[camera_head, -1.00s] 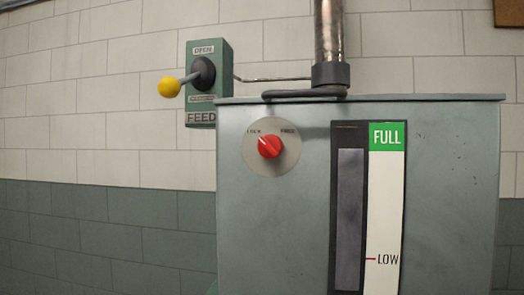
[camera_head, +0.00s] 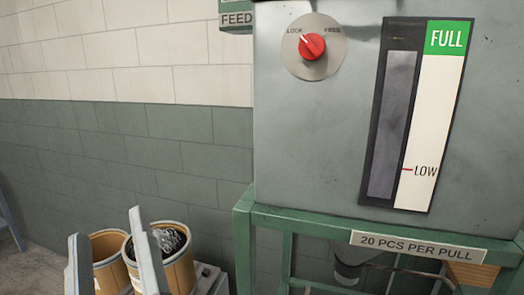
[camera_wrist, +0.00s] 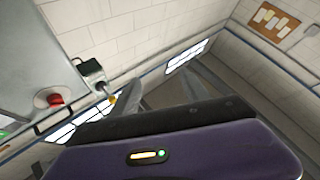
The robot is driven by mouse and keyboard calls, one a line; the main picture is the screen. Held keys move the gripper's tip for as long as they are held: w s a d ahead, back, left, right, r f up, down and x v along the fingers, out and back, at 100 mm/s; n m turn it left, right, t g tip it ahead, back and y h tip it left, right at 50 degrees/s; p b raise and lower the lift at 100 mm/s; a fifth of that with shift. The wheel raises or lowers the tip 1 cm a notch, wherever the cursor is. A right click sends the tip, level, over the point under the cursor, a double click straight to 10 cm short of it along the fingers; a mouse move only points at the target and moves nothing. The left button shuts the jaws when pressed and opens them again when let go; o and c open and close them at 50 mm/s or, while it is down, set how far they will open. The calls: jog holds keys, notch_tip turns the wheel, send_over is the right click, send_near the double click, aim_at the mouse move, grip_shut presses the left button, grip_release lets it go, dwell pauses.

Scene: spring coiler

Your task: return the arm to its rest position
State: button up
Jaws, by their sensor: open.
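My gripper (camera_head: 106,226) shows at the lower left of the head view. Its two grey fingers stand apart with nothing between them. They are in front of two tan drums in the picture and left of the grey hopper (camera_head: 300,130). In the wrist view the fingers (camera_wrist: 162,72) are also spread and empty, beyond the purple housing of my own wrist. The rest of my arm is out of the head view.
The red knob (camera_head: 312,45) points toward LOCK. The green stand (camera_head: 244,240) carries the hopper. The wrist view shows the feed box (camera_wrist: 90,70), yellow lever ball (camera_wrist: 112,99) and a corkboard (camera_wrist: 270,20).

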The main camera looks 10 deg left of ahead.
jog(key=s+d+f+m+t+h, duration=0.1)
jog(key=s+d+f+m+h, duration=0.2)
jog(key=d+f, duration=0.8)
jog(key=d+f+m+h, duration=0.3)
jog(key=d+f+h, duration=0.1)
jog(key=d+f, duration=0.75)
jog(key=s+d+f+m+g+h, duration=0.2)
jog(key=s+d+f+m+h, duration=0.1)
jog(key=s+d, duration=0.5)
jog(key=s+d+f+m+g+h, duration=0.1)
jog(key=s+d+f+m+h, duration=0.3)
jog(key=s+d, duration=0.5)
notch_tip(320, 180, down, 3)
jog(key=d+h, duration=0.2)
jog(key=shift+d+g+h, duration=0.25)
jog(key=shift+g+h, duration=0.05)
jog(key=shift+g, duration=0.1)
jog(key=shift+f, duration=0.1)
